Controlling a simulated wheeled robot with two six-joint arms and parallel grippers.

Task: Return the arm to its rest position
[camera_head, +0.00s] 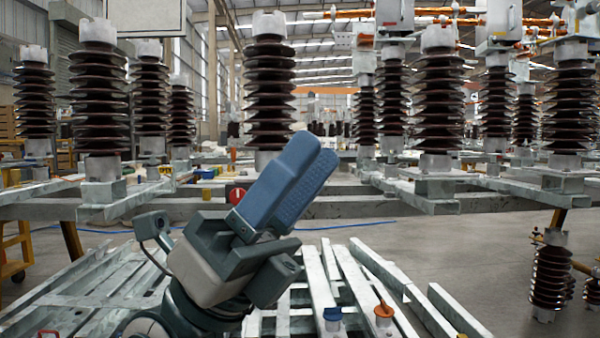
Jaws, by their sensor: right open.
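My right gripper (316,150) is raised in the middle of the camera_head view, with its blue ribbed fingers pointing up and to the right. It is open, and nothing shows between the fingers. The fingers overlap from this angle, so the gap is hard to see. The gripper stands in front of an isolator frame (350,207) and hides part of its beam and the foot of one brown insulator (269,95). I cannot tell any contact with the frame. My left gripper is not in view.
Several brown ribbed insulators, such as one at the left (99,100) and one at the right (438,105), stand on the frames. Loose metal bars (318,290) lie low in front, with a blue knob (332,314) and an orange knob (383,310). Open floor (480,265) shows at the right.

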